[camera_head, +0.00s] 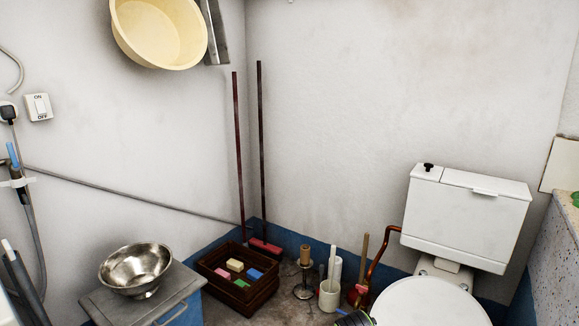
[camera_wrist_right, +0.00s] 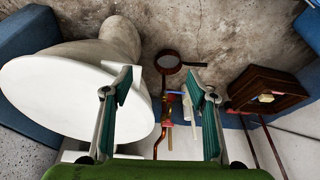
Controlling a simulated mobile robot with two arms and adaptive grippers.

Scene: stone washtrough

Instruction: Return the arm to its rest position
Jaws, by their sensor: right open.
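My right gripper (camera_wrist_right: 160,76) is open in the right wrist view, its two teal-padded fingers well apart. Nothing is held between them. Beyond the fingers are the white toilet (camera_wrist_right: 80,85), on the left, and a small group of upright handled items on the floor. In the head view a dark, partly green shape (camera_head: 355,318) shows at the bottom edge; I cannot tell whether it is part of my right arm. My left gripper is not in view.
The toilet lid (camera_head: 425,303) and cistern (camera_head: 466,215) stand at the right. A wooden crate (camera_head: 237,296) with coloured blocks, a candle holder (camera_head: 304,280) and a white brush pot (camera_head: 328,297) stand near the corner. A metal bowl (camera_head: 136,267) sits on a grey-topped box at left.

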